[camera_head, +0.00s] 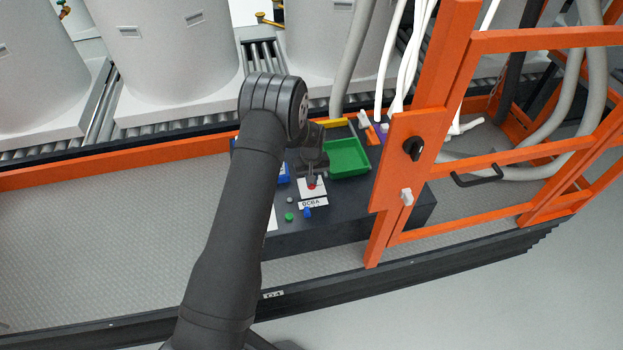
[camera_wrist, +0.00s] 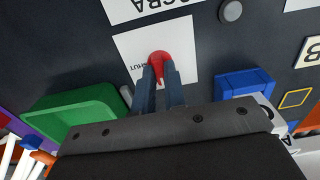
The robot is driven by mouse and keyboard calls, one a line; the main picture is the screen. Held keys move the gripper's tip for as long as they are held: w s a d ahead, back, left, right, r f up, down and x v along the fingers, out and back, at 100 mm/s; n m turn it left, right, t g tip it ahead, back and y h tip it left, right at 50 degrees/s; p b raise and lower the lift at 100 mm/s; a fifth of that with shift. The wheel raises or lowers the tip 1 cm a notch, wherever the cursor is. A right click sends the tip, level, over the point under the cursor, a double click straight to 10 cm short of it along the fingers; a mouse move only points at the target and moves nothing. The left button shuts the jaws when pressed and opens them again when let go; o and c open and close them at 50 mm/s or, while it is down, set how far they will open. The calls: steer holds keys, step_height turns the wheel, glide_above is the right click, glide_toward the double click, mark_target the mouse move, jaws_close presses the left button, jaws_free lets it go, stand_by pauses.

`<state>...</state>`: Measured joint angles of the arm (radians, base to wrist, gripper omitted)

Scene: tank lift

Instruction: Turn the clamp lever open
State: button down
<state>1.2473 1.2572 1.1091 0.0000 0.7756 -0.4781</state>
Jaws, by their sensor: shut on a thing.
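The clamp lever shows as a rounded red end (camera_wrist: 158,57) over a white card in the wrist view. The card carries small print ending in what looks like "HUT". In the head view the red end (camera_head: 312,187) is a small spot on the dark console top. My gripper (camera_wrist: 161,74) has its two fingers close together around the red part and is shut on it. In the head view my gripper (camera_head: 312,178) points down at the card. The fingers hide the rest of the lever, so I cannot tell its angle.
A green tray (camera_head: 369,166) stands just right of my gripper, and a blue bin (camera_wrist: 243,84) lies on the other side. Small grey (camera_head: 290,199), green (camera_head: 289,217) and blue (camera_head: 307,212) knobs are nearby. An orange post (camera_head: 396,165) with a black knob rises at the right.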

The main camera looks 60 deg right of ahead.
steer(key=c, duration=1.5)
jaws_free()
step_height(320, 180, up, 18)
steer(key=shift+f, duration=0.25)
step_height(320, 180, down, 18)
steer(key=shift+r, duration=0.25)
